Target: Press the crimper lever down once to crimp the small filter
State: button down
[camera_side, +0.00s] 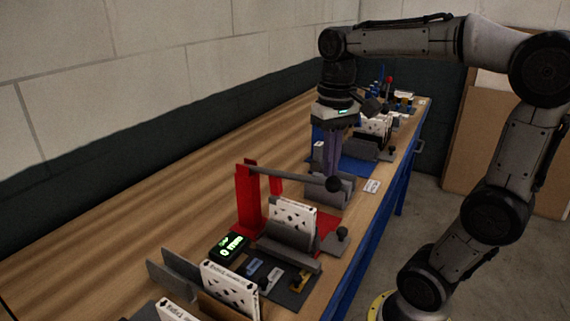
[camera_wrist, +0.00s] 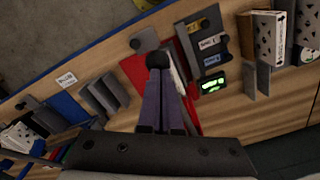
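The crimper has a red upright stand (camera_side: 248,200) and a grey lever (camera_side: 290,177) that ends in a black ball knob (camera_side: 333,184). The lever is raised, sloping only slightly toward the knob. A white box with a black pattern, apparently the small filter (camera_side: 293,218), stands upright in the grey holder below the lever. My gripper (camera_side: 328,174) points down with its fingertips close to the knob; I cannot tell whether they touch. In the wrist view my gripper (camera_wrist: 160,76) has its fingers together, with the dark knob (camera_wrist: 158,60) at their tips. The fingers hide most of the lever there.
A small display with green text (camera_side: 231,246) sits beside the crimper. A dark tray with small labelled tools (camera_side: 272,277) and more patterned boxes (camera_side: 232,287) stand in front. Grey holders (camera_side: 328,192) and a white card (camera_side: 372,186) lie behind. Bare wood runs along the wall side.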

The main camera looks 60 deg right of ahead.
notch_tip(320, 180, up, 9)
dwell(1.0)
jog(key=shift+f, duration=0.1)
jog(key=s+a+f+n+t, duration=0.2)
jog(key=s+a+f+n, duration=0.15)
jog(key=s+a, duration=0.2)
notch_tip(320, 180, down, 11)
jog(key=a+n+t, duration=0.1)
jog(key=n+t, duration=0.1)
jog(key=t, duration=0.1)
jog(key=shift+s+a+t, duration=0.25)
jog(key=shift+s+t, duration=0.05)
jog(key=shift+s, duration=0.15)
